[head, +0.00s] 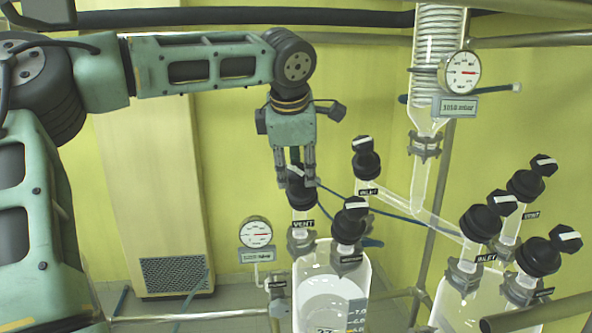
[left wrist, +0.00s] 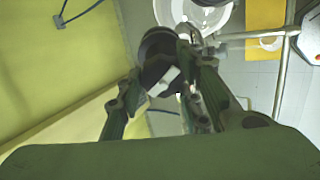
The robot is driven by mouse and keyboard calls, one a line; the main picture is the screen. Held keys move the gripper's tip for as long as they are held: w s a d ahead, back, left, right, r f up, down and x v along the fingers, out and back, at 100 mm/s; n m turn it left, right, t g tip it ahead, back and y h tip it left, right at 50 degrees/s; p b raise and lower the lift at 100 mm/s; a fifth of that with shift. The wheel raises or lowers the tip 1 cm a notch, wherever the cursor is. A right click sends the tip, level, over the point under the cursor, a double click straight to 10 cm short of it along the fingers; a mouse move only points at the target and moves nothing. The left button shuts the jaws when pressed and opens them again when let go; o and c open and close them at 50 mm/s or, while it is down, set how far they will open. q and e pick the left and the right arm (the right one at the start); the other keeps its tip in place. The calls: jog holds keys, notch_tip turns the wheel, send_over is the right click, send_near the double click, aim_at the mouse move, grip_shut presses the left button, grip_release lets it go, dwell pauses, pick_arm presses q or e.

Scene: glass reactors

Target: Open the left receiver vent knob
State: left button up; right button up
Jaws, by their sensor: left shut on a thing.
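The left receiver (head: 335,285) is a clear glass vessel with a level scale, low in the middle of the head view. Its vent knob (head: 299,196) is black and sits above the label marked VENT (head: 303,223). My left gripper (head: 296,180) points down from above with its fingers shut on this knob. The fingers hide part of the knob's top. In the left wrist view the knob (left wrist: 157,50) shows dark, with a pale bar on its top between the fingers of my left gripper (left wrist: 172,88). My right gripper is in neither view.
Two more black knobs stand close by on the left receiver, one in front (head: 350,222) and one behind (head: 366,160). A round gauge (head: 256,233) is to the left. A second receiver with several black knobs (head: 480,222) is at the right. A glass condenser (head: 437,60) hangs behind.

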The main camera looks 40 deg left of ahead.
pick_arm(q)
jog(key=n+b, duration=0.1)
jog(key=n, duration=0.3)
jog(key=shift+a+n, duration=0.15)
jog(key=shift+n, duration=0.15)
jog(key=shift+r, duration=0.1)
dwell(0.4)
jog(key=o, duration=1.1)
jog(key=shift+a+h, duration=0.15)
jog(key=shift+h, duration=0.15)
jog(key=shift+c, duration=0.2)
jog(key=v, duration=0.7)
